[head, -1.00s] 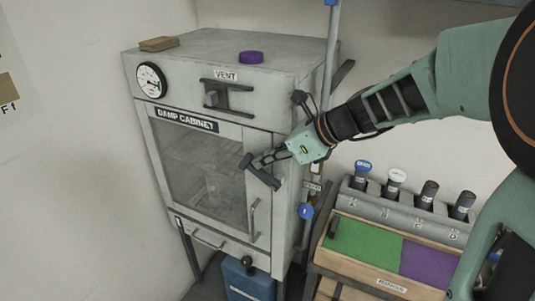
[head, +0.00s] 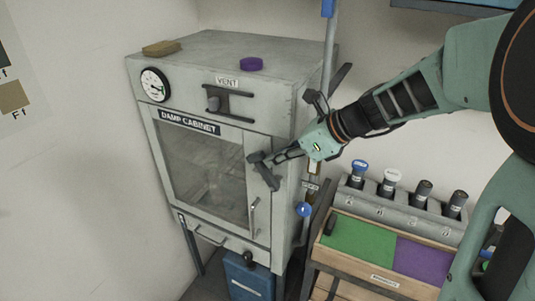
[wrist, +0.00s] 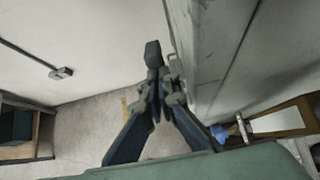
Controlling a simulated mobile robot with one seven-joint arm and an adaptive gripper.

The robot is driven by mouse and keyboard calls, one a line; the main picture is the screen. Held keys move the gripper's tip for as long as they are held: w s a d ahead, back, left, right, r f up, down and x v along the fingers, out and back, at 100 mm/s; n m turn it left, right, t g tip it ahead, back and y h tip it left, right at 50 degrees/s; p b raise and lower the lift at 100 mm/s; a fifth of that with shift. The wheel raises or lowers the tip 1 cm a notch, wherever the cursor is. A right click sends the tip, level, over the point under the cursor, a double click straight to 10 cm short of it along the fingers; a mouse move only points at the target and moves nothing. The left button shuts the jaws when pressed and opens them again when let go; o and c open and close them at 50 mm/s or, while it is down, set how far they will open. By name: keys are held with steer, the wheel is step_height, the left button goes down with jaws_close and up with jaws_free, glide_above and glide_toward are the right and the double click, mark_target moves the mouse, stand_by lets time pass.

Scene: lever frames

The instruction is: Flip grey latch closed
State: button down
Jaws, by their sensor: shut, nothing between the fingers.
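The grey latch (head: 265,173) is a dark grey bar on the right edge of the damp cabinet's glass door (head: 203,172). It slants, its upper end to the left and its lower end to the right. My gripper (head: 276,160) is shut and empty, with its tips at the latch's upper part from the right. I cannot tell whether they touch it. In the wrist view, my gripper's fingers (wrist: 157,92) meet just below a dark block that looks like the latch's end (wrist: 153,54). The fingers hide part of the latch.
A vent handle (head: 228,102) sits above the door, and a thin door handle (head: 254,216) below the latch. A pipe with a blue knob (head: 304,210) runs along the cabinet's right side. A rack of capped tubes (head: 405,205) stands at the right.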

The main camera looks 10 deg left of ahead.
mark_target(289, 127)
steer(key=r, duration=0.3)
steer(key=d+r, duration=0.1)
steer(key=r, duration=0.2)
steer(key=s+d+r, duration=0.1)
steer(key=r, duration=0.2)
steer(key=shift+s+d, duration=0.1)
steer(key=shift+d, duration=0.1)
steer(key=shift+d+r, duration=0.15)
steer(key=shift+d, duration=0.1)
steer(key=shift+d+r, duration=0.25)
steer(key=shift+r, duration=0.15)
steer(key=shift+f, duration=0.1)
